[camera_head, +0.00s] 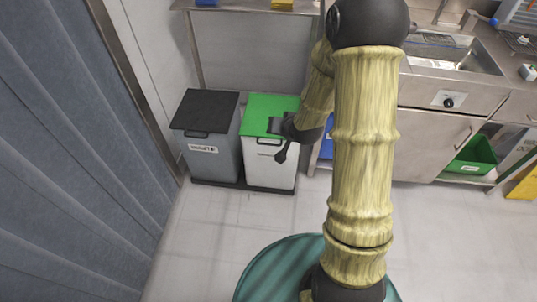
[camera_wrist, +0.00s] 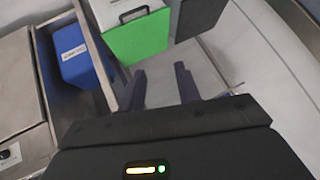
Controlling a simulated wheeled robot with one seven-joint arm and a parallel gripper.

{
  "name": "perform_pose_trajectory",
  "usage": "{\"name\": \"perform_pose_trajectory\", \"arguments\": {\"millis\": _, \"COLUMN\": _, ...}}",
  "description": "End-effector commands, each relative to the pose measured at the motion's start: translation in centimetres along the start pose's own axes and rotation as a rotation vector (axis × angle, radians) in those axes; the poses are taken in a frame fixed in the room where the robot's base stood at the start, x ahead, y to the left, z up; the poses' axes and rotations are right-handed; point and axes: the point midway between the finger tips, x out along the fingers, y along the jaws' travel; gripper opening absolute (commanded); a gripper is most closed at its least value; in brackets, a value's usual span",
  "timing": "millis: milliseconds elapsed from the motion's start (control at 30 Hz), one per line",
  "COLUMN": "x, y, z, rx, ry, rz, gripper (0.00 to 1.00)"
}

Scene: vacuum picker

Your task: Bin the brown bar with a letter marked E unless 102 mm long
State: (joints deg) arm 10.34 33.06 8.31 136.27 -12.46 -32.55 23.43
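No brown bar shows in either view. My gripper (camera_head: 278,140) is beside the green-lidded bin, in front of its upper part. In the wrist view its two fingers (camera_wrist: 160,76) are spread with nothing between them. The bin with a green lid (camera_head: 268,116) has a white body, and its lid is shut. The lid also shows in the wrist view (camera_wrist: 138,40), beyond the fingers. A grey bin with a black lid (camera_head: 205,110) stands to its left, also shut, with a white label too small to read.
A blue labelled bin (camera_wrist: 80,55) stands left in the wrist view, beside a steel frame. A steel counter with a sink (camera_head: 440,55) is at the right, with a green crate (camera_head: 474,156) below. A blue-grey curtain (camera_head: 70,150) hangs left. The floor (camera_head: 205,225) before the bins is clear.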

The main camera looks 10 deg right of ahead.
Motion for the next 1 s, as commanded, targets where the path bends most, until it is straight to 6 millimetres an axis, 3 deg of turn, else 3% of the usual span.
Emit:
{"name": "perform_pose_trajectory", "arguments": {"millis": 33, "x": 3.2, "y": 1.0, "z": 1.8, "rx": 0.033, "ry": 0.022, "rz": -0.025, "gripper": 0.33}}
{"name": "perform_pose_trajectory", "arguments": {"millis": 400, "x": 15.9, "y": 3.5, "z": 7.2, "rx": 0.302, "ry": 0.226, "rz": -0.263, "gripper": 0.33}}
{"name": "perform_pose_trajectory", "arguments": {"millis": 700, "x": 23.8, "y": 6.6, "z": 12.4, "rx": 0.577, "ry": 0.392, "rz": -0.478, "gripper": 0.33}}
{"name": "perform_pose_trajectory", "arguments": {"millis": 1000, "x": 29.3, "y": 11.2, "z": 18.1, "rx": 0.874, "ry": 0.575, "rz": -0.691, "gripper": 0.33}}
